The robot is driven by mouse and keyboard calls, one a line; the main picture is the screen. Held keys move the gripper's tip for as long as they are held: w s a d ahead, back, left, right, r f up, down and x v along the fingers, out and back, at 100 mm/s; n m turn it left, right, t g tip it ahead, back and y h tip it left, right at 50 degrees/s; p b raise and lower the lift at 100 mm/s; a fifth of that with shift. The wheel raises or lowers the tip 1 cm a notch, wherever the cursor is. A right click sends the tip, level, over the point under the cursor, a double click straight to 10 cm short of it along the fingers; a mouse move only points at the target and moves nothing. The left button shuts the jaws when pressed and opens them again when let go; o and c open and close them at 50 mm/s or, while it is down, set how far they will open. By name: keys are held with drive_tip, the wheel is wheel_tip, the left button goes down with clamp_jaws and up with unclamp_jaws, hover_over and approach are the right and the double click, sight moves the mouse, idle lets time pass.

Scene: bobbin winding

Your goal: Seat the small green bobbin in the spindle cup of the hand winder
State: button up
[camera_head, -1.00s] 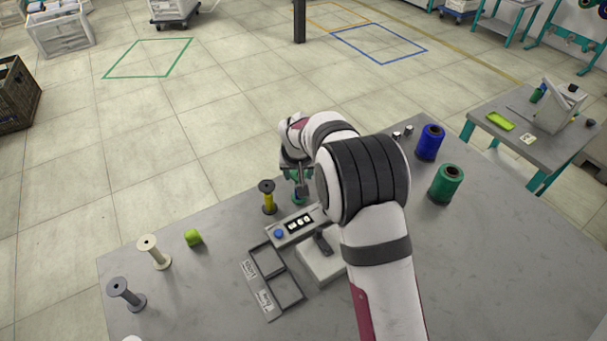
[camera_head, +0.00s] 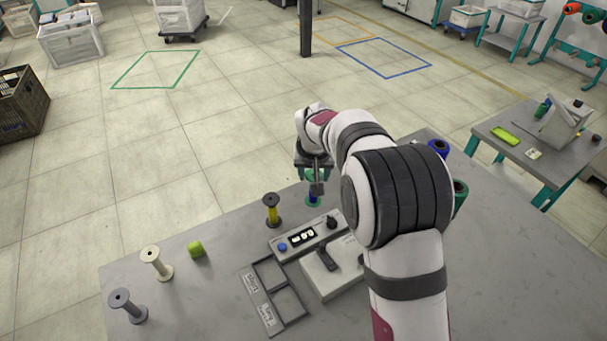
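The small green bobbin (camera_head: 313,202) shows low between the fingers of my gripper (camera_head: 315,188), at the far side of the table. It has green ends and a darker bluish middle, and the gripper hides part of it. My gripper points down and appears shut on the bobbin, though the finger contact is small and partly covered. The hand winder (camera_head: 322,278) is a pale box with a dark lever, nearer me and partly behind my arm. Its panel (camera_head: 274,244) has a blue button, a display and a dark knob. I cannot make out the spindle cup.
A yellow bobbin with dark ends (camera_head: 271,210) stands just left of my gripper. A two-compartment tray (camera_head: 291,303) lies beside the winder. Blue (camera_head: 438,148) and green (camera_head: 460,194) spools are at right.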

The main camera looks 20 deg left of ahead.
drive_tip(key=s+d+r+m+h, duration=0.1)
drive_tip(key=s+d+r+m, duration=0.2)
drive_tip(key=d, duration=0.6)
drive_tip(key=s+d+r+m+h, duration=0.1)
drive_tip(key=s+d+r+m, duration=0.1)
drive_tip(key=d, duration=0.7)
drive_tip(key=shift+s+f, duration=0.15)
drive_tip(key=shift+f, duration=1.75)
drive_tip(key=shift+a+f, duration=0.1)
drive_tip(key=shift+f, duration=0.35)
drive_tip(key=shift+f, duration=0.5)
drive_tip(key=o, duration=1.1)
drive_tip(key=shift+c, duration=0.2)
